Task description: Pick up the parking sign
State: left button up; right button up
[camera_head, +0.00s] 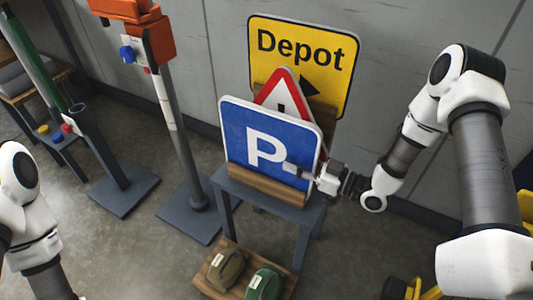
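The parking sign (256,136), a blue square with a white P and white border, stands leaning slightly back in a wooden holder (262,184) on a grey stand. My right gripper (300,172) is at the sign's lower right edge. One finger lies across the front of the sign, to the right of the P. The other finger is hidden, so I cannot tell whether the gripper is closed on the sign. My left arm shows at the left edge, but its gripper is out of view.
A red-and-white warning triangle (284,92) and a yellow Depot sign (303,52) stand close behind. Two bags, brown (226,268) and green (264,284), lie on the low shelf. Grey-based posts stand left; a wall is behind.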

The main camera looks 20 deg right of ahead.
aim_at(300, 133)
grip_shut()
jog(key=shift+r, duration=0.1)
jog(key=shift+d, duration=0.1)
notch_tip(300, 133, up, 9)
jog(key=p, duration=0.2)
jog(key=shift+p, duration=0.4)
jog(key=shift+r, duration=0.5)
